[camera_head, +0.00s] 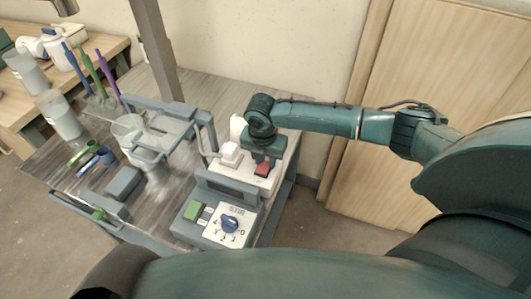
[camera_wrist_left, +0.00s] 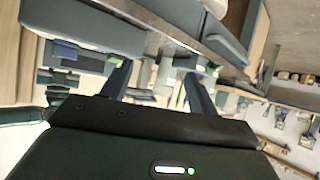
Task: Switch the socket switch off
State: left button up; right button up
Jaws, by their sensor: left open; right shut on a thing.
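A white socket box (camera_head: 248,177) sits at the right side of the grey bench. Its red switch (camera_head: 263,169) shows at its right end. A white plug (camera_head: 230,152) with a grey cable stands in the box's left part. My right gripper (camera_head: 263,152) reaches down over the box from the right, right at the red switch. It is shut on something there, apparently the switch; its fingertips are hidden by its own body. Which way the switch is tilted is unclear. My left gripper (camera_wrist_left: 158,88) is open and empty in the left wrist view, away from the socket.
A control panel with a blue dial (camera_head: 229,223) and a green button (camera_head: 193,210) stands in front of the socket box. A clear bucket (camera_head: 130,130) under a grey frame stands to the left. Tools and jars lie further left. A wooden door (camera_head: 440,70) is behind my arm.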

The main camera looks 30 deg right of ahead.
jog(key=shift+s+a+r+h+p, duration=0.2)
jog(key=shift+r+h+p, duration=0.15)
jog(key=shift+p, duration=0.25)
jog(key=shift+t+h+p, duration=0.25)
jog(key=shift+t+p, duration=0.2)
jog(key=shift+t, duration=0.05)
jog(key=shift+f+t+h+p, duration=0.15)
jog(key=shift+t+h+p, duration=0.15)
jog(key=shift+h+p, duration=0.15)
jog(key=shift+f, duration=0.1)
jog(key=o, duration=1)
pick_arm(q)
jog(key=shift+s+a+r+n+y, duration=0.1)
jog(key=shift+s+a+n+y, duration=0.1)
jog(key=shift+a, duration=0.15)
jog(key=shift+s+a+r+n+y, duration=0.1)
jog(key=shift+a+y, duration=0.1)
jog(key=shift+a, duration=0.15)
pick_arm(e)
jog(key=shift+a, duration=0.1)
